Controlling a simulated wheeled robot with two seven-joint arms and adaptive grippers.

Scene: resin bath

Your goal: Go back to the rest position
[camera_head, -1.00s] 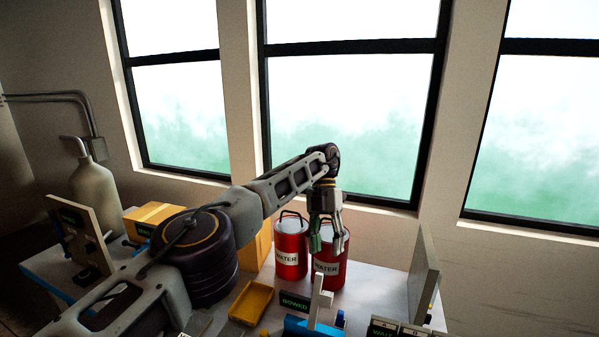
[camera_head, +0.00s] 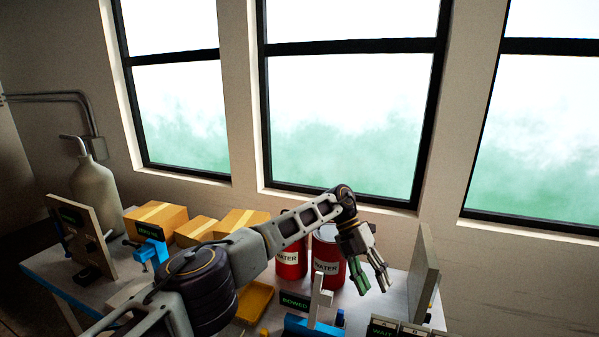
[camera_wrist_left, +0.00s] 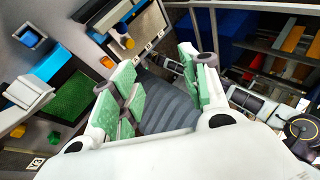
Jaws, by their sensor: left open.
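My left gripper (camera_head: 374,280) is open and empty in the head view. It hangs tilted downward in front of and to the right of the red water cans, above the bench. Its two green-padded fingers also show spread apart in the left wrist view (camera_wrist_left: 160,85), with nothing between them. My left arm crosses the head view from the lower left. My right gripper does not show in the head view.
Two red WATER cans, a left one (camera_head: 290,258) and a right one (camera_head: 327,266), stand on the bench. A yellow tray (camera_head: 256,300), cardboard boxes (camera_head: 160,215), a grey bottle (camera_head: 93,195) and an upright panel (camera_head: 423,272) stand around. Windows are behind.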

